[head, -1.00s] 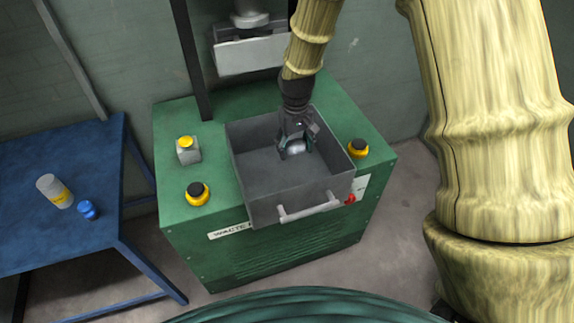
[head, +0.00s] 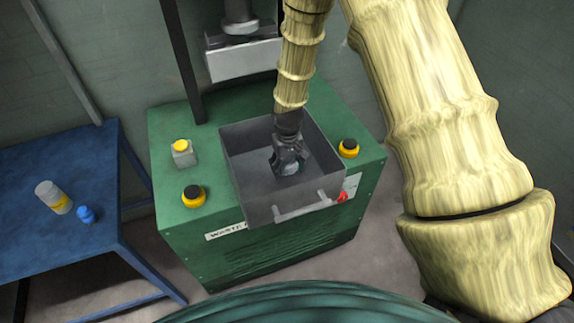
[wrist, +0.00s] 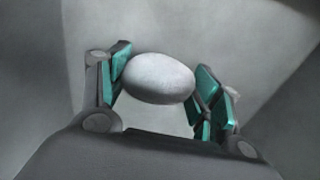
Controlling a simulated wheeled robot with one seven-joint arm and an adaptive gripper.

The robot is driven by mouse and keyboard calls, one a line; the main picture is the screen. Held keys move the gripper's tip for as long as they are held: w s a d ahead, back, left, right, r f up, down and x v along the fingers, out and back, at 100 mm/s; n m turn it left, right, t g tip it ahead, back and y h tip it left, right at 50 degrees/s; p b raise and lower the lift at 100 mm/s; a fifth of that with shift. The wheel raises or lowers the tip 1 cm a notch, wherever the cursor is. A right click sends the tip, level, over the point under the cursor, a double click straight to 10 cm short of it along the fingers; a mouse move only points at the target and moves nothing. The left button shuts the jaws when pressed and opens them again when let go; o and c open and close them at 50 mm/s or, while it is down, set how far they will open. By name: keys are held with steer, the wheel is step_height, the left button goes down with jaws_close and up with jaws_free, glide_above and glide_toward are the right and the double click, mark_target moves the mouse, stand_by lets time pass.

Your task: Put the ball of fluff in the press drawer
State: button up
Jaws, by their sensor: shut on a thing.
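The ball of fluff (wrist: 158,78) is a pale grey-white oval between the green-padded fingers of my gripper (wrist: 160,92) in the wrist view. My gripper is shut on it. In the head view my gripper (head: 287,166) points down inside the open grey press drawer (head: 250,189). The fluff is mostly hidden there by the fingers. The drawer walls surround the gripper, and its floor lies below the fluff; I cannot tell whether the fluff touches it. The drawer has a pale handle (head: 300,208) on its front.
The green press body (head: 290,250) carries yellow-and-black buttons (head: 193,196) and a red knob (head: 342,197). The grey press head (head: 243,60) hangs behind the drawer.

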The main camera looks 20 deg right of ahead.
mark_target(288, 164)
steer(key=shift+f, duration=0.2)
steer(key=o, duration=0.9)
steer(key=shift+r+b, duration=1.85)
steer(key=shift+r, duration=4.3)
